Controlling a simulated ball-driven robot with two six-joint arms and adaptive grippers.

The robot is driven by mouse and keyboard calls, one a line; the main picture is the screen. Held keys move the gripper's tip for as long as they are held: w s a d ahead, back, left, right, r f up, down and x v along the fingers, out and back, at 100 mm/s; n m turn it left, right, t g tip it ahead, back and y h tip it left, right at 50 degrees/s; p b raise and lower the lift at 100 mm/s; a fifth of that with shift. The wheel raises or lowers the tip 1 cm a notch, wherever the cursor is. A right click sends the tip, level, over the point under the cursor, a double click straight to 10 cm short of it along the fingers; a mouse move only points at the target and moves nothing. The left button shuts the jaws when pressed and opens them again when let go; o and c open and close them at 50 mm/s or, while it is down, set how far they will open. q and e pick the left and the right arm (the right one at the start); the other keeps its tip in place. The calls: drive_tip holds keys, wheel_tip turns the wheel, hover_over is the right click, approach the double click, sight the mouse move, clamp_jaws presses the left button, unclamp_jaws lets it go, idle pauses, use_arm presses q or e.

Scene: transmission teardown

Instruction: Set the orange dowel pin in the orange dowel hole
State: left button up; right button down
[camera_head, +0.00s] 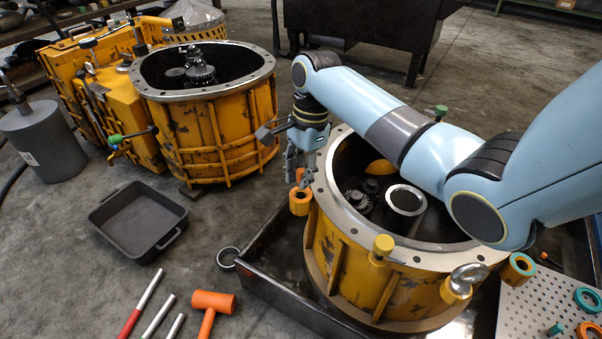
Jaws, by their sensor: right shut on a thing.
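My right gripper (299,178) points down at the left rim of the front yellow housing (335,255). It is shut on a small orange piece, the orange dowel pin (299,174), mostly hidden between the fingers. Just below it, an orange boss with a dark opening, the orange dowel hole (300,203), sits on the outside of the housing flange. The pin appears above the hole; I cannot tell whether its lower end touches or enters it. My left gripper is not in view.
The open front housing holds gears (357,200) and stands in a dark tray (270,292). A teal-ringed boss (519,266) is at its right, near a perforated plate (540,300). An orange mallet (212,302), rods and an empty black bin (138,220) lie on the floor.

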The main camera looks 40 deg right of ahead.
drive_tip(key=shift+f, duration=0.1)
drive_tip(key=shift+f, duration=1.5)
drive_tip(key=c, duration=1.2)
unclamp_jaws()
drive_tip(key=shift+o, duration=0.2)
drive_tip(key=shift+r, duration=0.15)
wheel_tip(320, 180, up, 11)
drive_tip(key=d, duration=0.1)
drive_tip(key=shift+d+r, duration=0.2)
drive_tip(key=shift+d, duration=0.2)
